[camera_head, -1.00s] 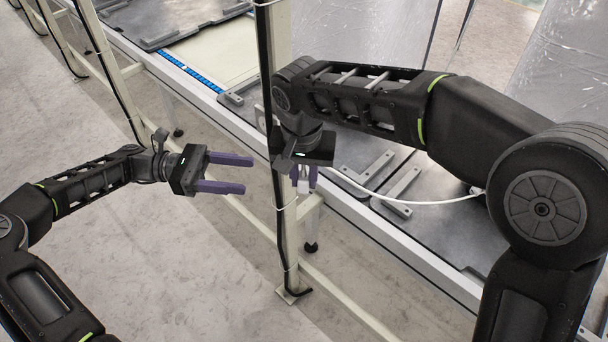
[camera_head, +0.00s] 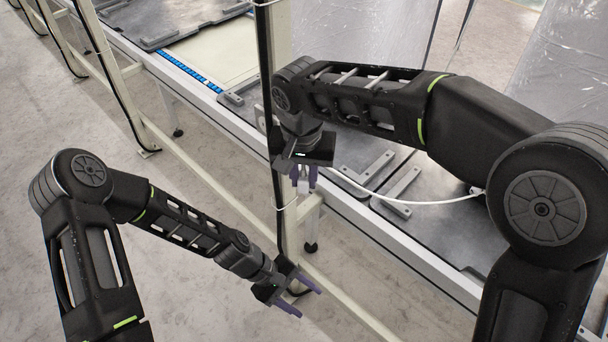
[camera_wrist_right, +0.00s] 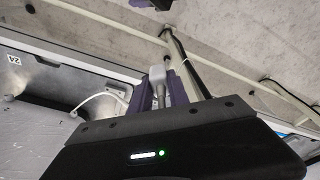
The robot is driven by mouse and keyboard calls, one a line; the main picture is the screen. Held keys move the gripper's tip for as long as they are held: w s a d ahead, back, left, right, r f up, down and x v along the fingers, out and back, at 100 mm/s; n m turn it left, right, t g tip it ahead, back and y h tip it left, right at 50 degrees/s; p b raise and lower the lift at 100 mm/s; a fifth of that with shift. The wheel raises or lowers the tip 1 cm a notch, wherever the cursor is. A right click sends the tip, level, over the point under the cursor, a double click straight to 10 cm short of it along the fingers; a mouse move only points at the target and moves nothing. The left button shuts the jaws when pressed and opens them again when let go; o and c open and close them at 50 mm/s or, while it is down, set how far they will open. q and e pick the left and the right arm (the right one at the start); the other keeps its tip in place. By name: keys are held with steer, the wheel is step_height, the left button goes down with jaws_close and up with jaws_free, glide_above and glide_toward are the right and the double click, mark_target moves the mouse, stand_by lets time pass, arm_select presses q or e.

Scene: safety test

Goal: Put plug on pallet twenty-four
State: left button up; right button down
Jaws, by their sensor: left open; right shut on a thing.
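My right gripper (camera_head: 304,182) points down beside the upright post, at the conveyor's near edge. In the right wrist view its purple fingers (camera_wrist_right: 159,92) are shut on the light grey plug (camera_wrist_right: 157,75). A white cable (camera_wrist_right: 95,98) shows there; in the head view the cable (camera_head: 430,202) curves over the dark grey pallet (camera_head: 440,235). A label reading 24 (camera_wrist_right: 14,60) is at the left of the wrist view. The plug is hardly visible in the head view. My left gripper (camera_head: 309,303) is open and empty, low near the post's foot.
The cream post (camera_head: 290,232) with a black cable stands close to both grippers. Metal brackets (camera_head: 400,190) lie on the pallet. The conveyor's light rail (camera_head: 350,217) runs diagonally. Another dark plate (camera_head: 165,20) lies farther back. Wrapped, shiny surfaces stand behind the conveyor.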

arm_select(q)
steer(key=s+a+f+m+t+y, duration=0.2)
steer(key=s+a+f+m+y, duration=0.1)
steer(key=s+a+f+m, duration=0.1)
steer(key=s+a+m, duration=0.1)
steer(key=s+m, duration=0.1)
steer(key=shift+s+f+m+y, duration=0.15)
steer(key=shift+s+m+y, duration=0.15)
steer(key=shift+m, duration=0.1)
steer(key=shift+d, duration=0.1)
